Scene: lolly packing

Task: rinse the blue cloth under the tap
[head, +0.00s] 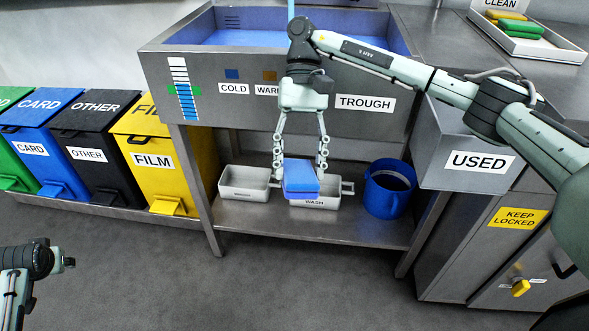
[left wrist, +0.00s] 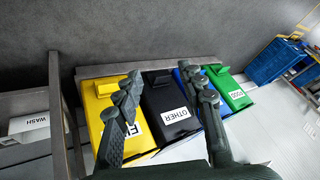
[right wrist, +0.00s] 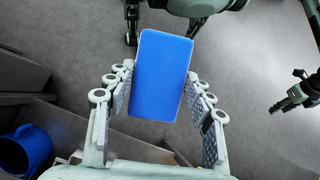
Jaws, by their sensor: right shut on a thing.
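The blue cloth (head: 300,180) is a flat folded block. My right gripper (head: 300,168) is shut on it and holds it in front of the trough, below its rim; the right wrist view shows the cloth (right wrist: 162,75) between the fingers. The trough (head: 215,88) is steel with a blue inside and lies behind my right arm. A pale blue upright strip (head: 291,9) shows above the arm; I cannot tell whether it is the tap or water. My left gripper (left wrist: 165,95) is open and empty in the left wrist view, before the bins.
Two grey boxes, one marked WASH (head: 315,202) and another (head: 245,183), stand on the shelf under the trough beside a blue bucket (head: 388,190). A grey USED bin (head: 440,155) is at right. Coloured waste bins, including the yellow FILM bin (head: 160,160), line the left wall.

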